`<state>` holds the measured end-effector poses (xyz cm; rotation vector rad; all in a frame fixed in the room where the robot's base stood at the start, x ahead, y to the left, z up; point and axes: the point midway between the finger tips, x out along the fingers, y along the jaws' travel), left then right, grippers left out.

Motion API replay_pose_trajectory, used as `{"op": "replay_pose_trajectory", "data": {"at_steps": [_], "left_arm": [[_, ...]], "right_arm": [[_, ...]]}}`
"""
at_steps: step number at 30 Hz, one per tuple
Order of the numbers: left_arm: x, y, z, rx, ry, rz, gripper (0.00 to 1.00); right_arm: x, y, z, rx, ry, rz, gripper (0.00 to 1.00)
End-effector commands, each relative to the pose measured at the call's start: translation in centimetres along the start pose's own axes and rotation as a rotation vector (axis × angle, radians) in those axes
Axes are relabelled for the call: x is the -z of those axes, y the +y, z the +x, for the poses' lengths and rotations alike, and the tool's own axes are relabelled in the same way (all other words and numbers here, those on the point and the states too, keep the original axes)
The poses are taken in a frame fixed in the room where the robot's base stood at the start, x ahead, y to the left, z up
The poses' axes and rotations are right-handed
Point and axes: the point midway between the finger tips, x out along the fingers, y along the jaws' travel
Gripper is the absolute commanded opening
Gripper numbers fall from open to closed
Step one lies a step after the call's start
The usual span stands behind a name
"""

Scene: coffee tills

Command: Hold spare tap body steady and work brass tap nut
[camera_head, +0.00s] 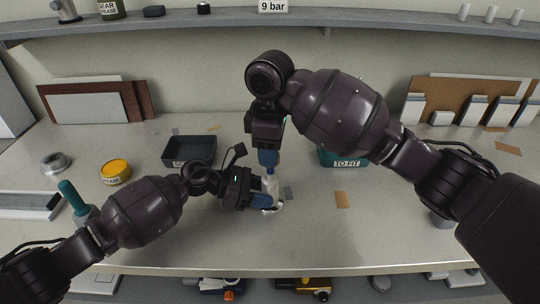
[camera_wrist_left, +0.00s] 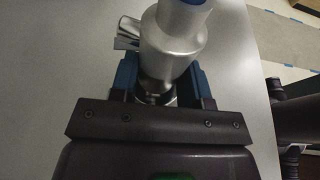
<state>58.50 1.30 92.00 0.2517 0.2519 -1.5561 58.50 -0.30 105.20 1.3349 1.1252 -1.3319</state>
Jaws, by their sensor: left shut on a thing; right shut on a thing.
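The spare tap body (camera_head: 271,184) is silvery and stands upright near the middle of the bench. In the left wrist view the tap body (camera_wrist_left: 172,48) is a smooth metal cylinder between blue fingers. My left gripper (camera_head: 263,193) comes in level from the left and is shut on it; it also shows in the left wrist view (camera_wrist_left: 157,85). My right gripper (camera_head: 269,166) points straight down from above, its blue fingers shut at the top of the tap. The brass tap nut cannot be made out; those fingers cover that spot.
A dark tray (camera_head: 188,150) stands left behind the tap, and a teal TO FIT tray (camera_head: 345,162) stands partly behind my right arm. A yellow grease tin (camera_head: 115,171) and a teal-handled tool (camera_head: 74,196) are at left.

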Motion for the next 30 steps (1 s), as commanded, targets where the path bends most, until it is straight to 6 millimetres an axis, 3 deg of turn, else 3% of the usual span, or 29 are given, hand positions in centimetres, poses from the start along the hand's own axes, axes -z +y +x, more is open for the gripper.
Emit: {"op": "replay_pose_trajectory", "data": {"at_steps": [17, 30], "left_arm": [[-0.1, 0.0, 0.0, 0.0, -0.001, 0.001, 0.05], [-0.1, 0.0, 0.0, 0.0, -0.001, 0.001, 0.05]], "right_arm": [[0.0, 0.0, -1.2, -0.001, 0.0, 0.001, 0.17], [0.0, 0.0, -3.9, -0.002, 0.0, 0.001, 0.17]]}}
